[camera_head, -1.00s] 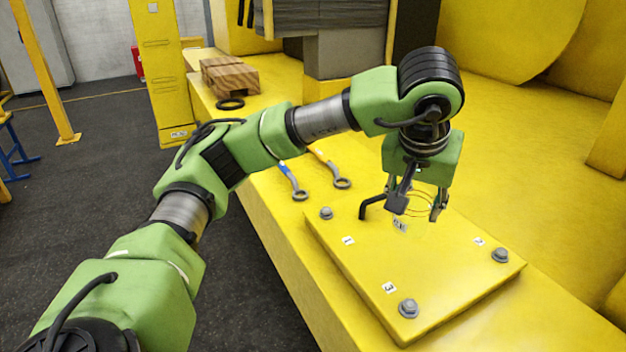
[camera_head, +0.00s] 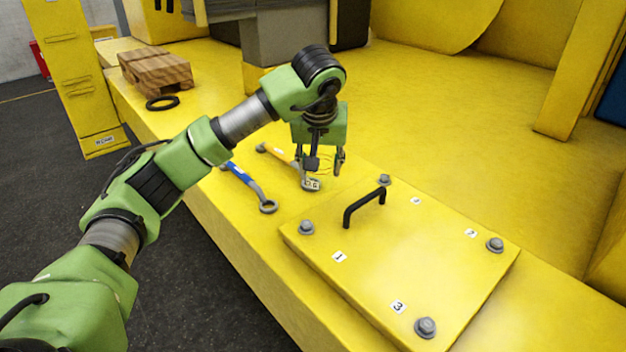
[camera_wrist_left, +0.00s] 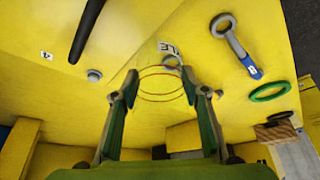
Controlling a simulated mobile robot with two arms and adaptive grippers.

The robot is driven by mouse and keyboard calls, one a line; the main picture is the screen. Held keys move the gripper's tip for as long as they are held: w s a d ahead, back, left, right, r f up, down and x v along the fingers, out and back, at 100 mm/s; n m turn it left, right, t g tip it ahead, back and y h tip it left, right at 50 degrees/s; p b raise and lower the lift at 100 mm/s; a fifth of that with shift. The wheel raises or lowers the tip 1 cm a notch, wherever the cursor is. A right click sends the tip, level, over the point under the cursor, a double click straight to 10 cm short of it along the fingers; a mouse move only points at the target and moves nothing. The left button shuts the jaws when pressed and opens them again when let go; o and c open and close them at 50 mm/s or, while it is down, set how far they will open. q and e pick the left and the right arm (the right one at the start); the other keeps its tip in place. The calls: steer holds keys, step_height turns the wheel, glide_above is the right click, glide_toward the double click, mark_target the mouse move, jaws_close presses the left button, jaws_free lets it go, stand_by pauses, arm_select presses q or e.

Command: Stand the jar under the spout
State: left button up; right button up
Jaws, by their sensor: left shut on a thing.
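A clear jar (camera_head: 325,163), seen mostly as thin red and yellow ring lines and a small white label, is between the fingers of my left gripper (camera_head: 322,170). The left gripper is shut on it. In the left wrist view the jar (camera_wrist_left: 160,84) shows between the two fingertips (camera_wrist_left: 160,92), with its label beyond them. The jar is over the yellow deck near the wrench heads, left of the bolted plate. I cannot tell its exact height above the deck. I cannot make out a spout. My right gripper is not in view.
A yellow plate (camera_head: 400,250) with a black handle (camera_head: 364,205) and corner bolts lies to the right. A blue-handled wrench (camera_head: 250,186) and an orange-handled wrench (camera_head: 280,155) lie on the deck. A black ring (camera_head: 162,103) and wooden blocks (camera_head: 155,72) are farther back.

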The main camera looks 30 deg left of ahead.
arm_select(q)
steer(key=w+a+f, duration=0.1)
steer(key=w+f, duration=0.1)
steer(key=f, duration=0.1)
steer(key=w+a+f+p, duration=0.1)
steer(key=f, duration=0.1)
steer(key=shift+w+a, duration=0.1)
steer(key=shift+a, duration=0.25)
steer(key=f, duration=0.1)
steer(key=f+p, duration=0.1)
steer(key=f, duration=0.1)
steer(key=shift+w+a+f+p, duration=0.2)
steer(key=shift+a+f+p, duration=0.05)
steer(key=shift+f+p, duration=0.15)
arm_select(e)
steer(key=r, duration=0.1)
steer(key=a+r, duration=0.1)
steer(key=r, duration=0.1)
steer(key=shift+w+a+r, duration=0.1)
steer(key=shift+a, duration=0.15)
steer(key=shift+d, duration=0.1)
arm_select(q)
steer(key=shift+f, duration=0.15)
steer(key=o, duration=1.2)
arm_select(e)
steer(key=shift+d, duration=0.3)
